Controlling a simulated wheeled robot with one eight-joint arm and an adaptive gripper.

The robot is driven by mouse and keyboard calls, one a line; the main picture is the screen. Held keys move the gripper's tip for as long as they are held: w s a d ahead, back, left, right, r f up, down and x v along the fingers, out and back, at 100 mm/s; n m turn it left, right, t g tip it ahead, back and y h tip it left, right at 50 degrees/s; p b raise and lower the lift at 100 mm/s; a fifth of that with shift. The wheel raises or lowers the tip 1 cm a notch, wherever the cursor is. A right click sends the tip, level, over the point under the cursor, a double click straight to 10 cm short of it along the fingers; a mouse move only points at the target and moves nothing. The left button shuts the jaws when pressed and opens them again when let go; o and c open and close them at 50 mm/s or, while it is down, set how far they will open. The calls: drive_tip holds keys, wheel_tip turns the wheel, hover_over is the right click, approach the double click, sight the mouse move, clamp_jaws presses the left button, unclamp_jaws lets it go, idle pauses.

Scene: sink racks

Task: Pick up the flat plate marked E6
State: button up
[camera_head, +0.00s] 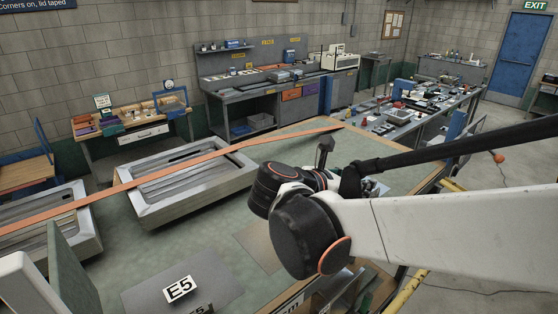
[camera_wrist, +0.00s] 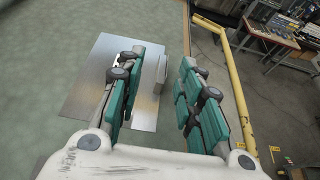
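A flat grey metal plate (camera_wrist: 88,85) lies on the green table top in the wrist view, below and to the left of my gripper. A white patch on it is mostly hidden by the left finger, and no E6 marking can be read. My gripper (camera_wrist: 163,58) is open, its green-padded fingers apart. A small light-grey block (camera_wrist: 161,76) shows between the fingers at the plate's right edge; I cannot tell whether the fingers touch it. In the head view, a plain plate (camera_head: 256,246) is partly hidden by my arm. Another plate (camera_head: 215,284) at the bottom is marked E5.
A yellow rail (camera_wrist: 232,75) runs along the table's edge, right of my gripper. Two framed racks, one in the middle (camera_head: 150,212) and one at the left (camera_head: 85,236), sit on the table, crossed by an orange strip (camera_head: 205,155). Green table surface (camera_head: 200,245) is free between them and the plates.

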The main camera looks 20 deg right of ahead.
drive_tip(key=x, duration=0.3)
drive_tip(key=s+p+x, duration=0.1)
drive_tip(key=shift+w+d+f, duration=0.15)
drive_tip(key=shift+d+f, duration=0.1)
drive_tip(key=shift+f, duration=0.15)
drive_tip(key=shift+w+d+f, duration=0.2)
drive_tip(key=shift+w+d, duration=0.05)
drive_tip(key=shift+d, duration=0.1)
clamp_jaws()
